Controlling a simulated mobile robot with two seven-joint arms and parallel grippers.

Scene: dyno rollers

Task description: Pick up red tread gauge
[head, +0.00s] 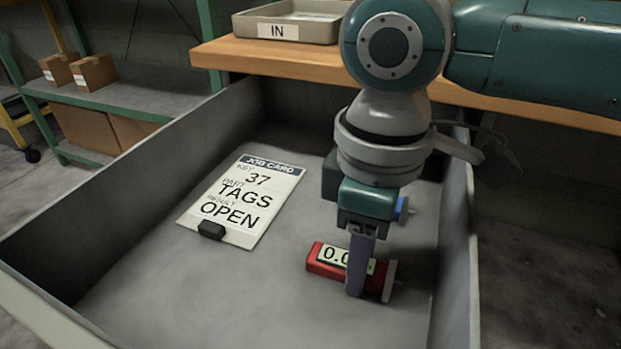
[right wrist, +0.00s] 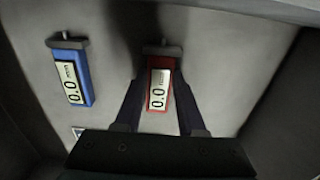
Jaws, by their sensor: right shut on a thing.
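The red tread gauge (head: 318,259) lies on the floor of a grey bin, its display reading 0.0 partly hidden by a finger in the head view. My right gripper (head: 356,285) reaches down over it and is shut on it. In the right wrist view the red gauge (right wrist: 158,84) sits between the two fingers of the right gripper (right wrist: 159,105). Whether it is lifted off the floor I cannot tell. My left gripper is not in view.
A blue gauge (right wrist: 72,75) lies beside the red one, mostly hidden behind my right gripper in the head view (head: 402,208). A job card (head: 260,187) lies in the bin (head: 130,160). An IN tray (head: 290,22) stands on the wooden bench (head: 260,56) behind.

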